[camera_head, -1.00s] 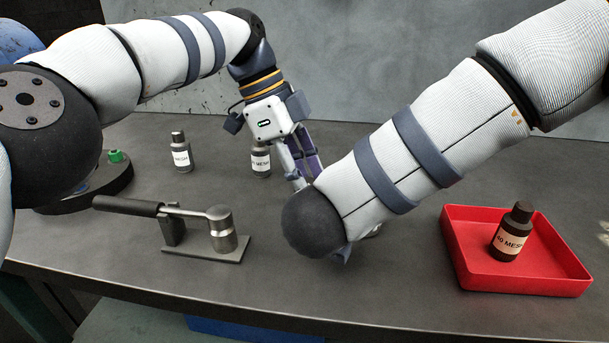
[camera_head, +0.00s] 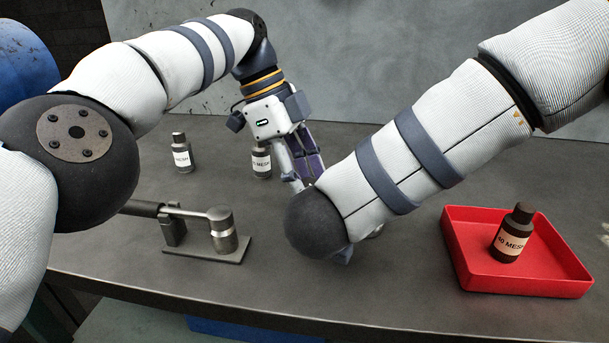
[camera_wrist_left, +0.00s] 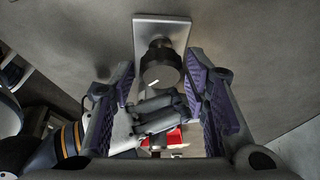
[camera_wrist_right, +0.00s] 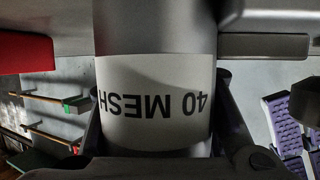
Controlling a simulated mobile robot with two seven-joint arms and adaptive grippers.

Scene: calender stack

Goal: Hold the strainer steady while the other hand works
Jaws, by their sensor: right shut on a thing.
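In the left wrist view, a dark, round-topped body (camera_wrist_left: 160,72) stands on a grey plate (camera_wrist_left: 162,28); I take it as the strainer, though the head view hides it behind my right arm. My left gripper (camera_head: 303,178) is open, its purple pads on either side of that body in the left wrist view, with gaps visible. My right gripper (camera_wrist_left: 155,116) is just below that body in the same view. It is shut on a grey cylinder labelled "40 MESH" (camera_wrist_right: 155,100), which appears upside down in the right wrist view.
A red tray (camera_head: 462,268) holds a dark labelled bottle (camera_head: 513,236) at the right. Two more bottles stand at the back, one left (camera_head: 182,155) and one (camera_head: 261,160) beside my left gripper. Table between device and front edge is clear.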

